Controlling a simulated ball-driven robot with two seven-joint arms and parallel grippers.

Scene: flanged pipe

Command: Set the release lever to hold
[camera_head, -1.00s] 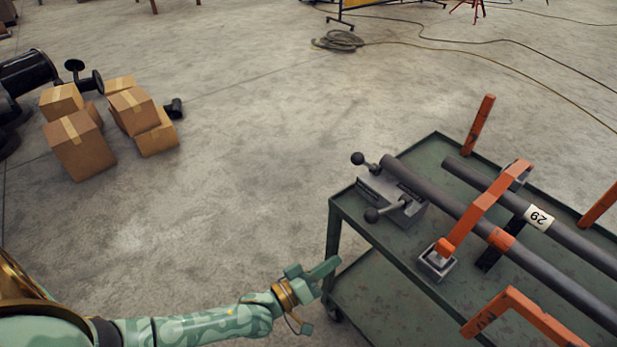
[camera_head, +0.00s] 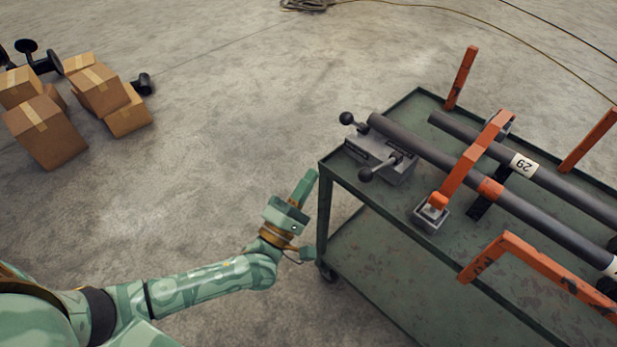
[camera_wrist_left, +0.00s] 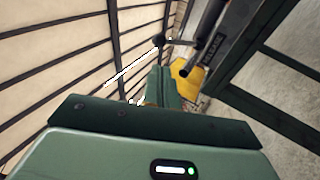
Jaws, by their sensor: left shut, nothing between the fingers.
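A grey clamp block (camera_head: 388,163) sits on the near-left corner of the green cart and bears two dark ball-ended levers. The far lever (camera_head: 347,119) points up and left; the near lever (camera_head: 367,174) sticks out toward the cart's edge. I cannot tell which is the release lever. My left gripper (camera_head: 307,183) is shut and empty, beside the cart's left corner, apart from both levers. In the left wrist view its green fingers (camera_wrist_left: 163,86) point toward the dark ball-ended levers (camera_wrist_left: 160,41).
The green cart (camera_head: 400,258) carries dark pipes (camera_head: 445,165), an orange clamp arm (camera_head: 466,172) and orange posts (camera_head: 461,78). An orange bracket (camera_head: 540,265) stands at the near side. Cardboard boxes (camera_head: 45,130) lie far left. The floor between is clear.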

